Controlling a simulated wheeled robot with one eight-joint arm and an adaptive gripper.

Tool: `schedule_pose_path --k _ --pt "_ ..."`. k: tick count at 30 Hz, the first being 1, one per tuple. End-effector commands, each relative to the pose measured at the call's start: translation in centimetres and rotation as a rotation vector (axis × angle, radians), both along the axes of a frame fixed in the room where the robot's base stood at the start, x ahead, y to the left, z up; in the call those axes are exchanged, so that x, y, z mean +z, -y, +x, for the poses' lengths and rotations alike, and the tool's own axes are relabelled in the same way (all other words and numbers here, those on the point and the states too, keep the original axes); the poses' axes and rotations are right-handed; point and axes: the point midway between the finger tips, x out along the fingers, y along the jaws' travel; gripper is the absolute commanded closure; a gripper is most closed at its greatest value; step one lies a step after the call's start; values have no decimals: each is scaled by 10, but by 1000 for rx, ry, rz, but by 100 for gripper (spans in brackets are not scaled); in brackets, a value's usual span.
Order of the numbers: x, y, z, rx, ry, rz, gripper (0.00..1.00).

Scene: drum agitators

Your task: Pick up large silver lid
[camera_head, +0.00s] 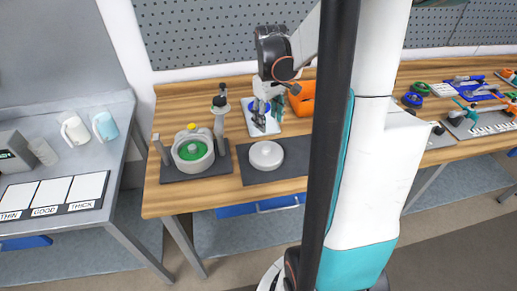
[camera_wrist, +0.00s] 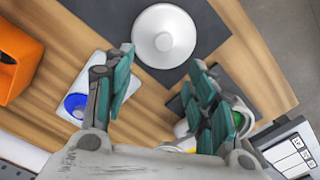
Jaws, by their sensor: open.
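The large silver lid is a pale round disc (camera_head: 266,155) with a small raised knob, lying on a dark mat (camera_head: 288,166) on the wooden bench. In the wrist view the lid (camera_wrist: 164,36) is at the top centre, past my fingertips. My gripper (camera_head: 264,117) is open and empty above the bench, behind the lid in the head view. In the wrist view my two teal-padded fingers (camera_wrist: 162,57) are spread wide, apart from the lid. Nothing hides the lid in either view.
A drum with a green inside (camera_head: 193,151) and an upright agitator stand (camera_head: 220,128) are left of the lid. A white tray with blue parts (camera_head: 250,128) and an orange bin (camera_head: 302,98) are behind. My column hides part of the bench.

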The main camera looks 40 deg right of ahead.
Motion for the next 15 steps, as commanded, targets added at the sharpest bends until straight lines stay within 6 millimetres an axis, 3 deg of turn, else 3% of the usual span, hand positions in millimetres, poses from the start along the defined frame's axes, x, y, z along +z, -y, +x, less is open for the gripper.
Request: schedule_pose_path --k 9,15 --pt "-59 -1 1 1 2 -1 49" --pt "-72 -2 0 1 2 -2 49"
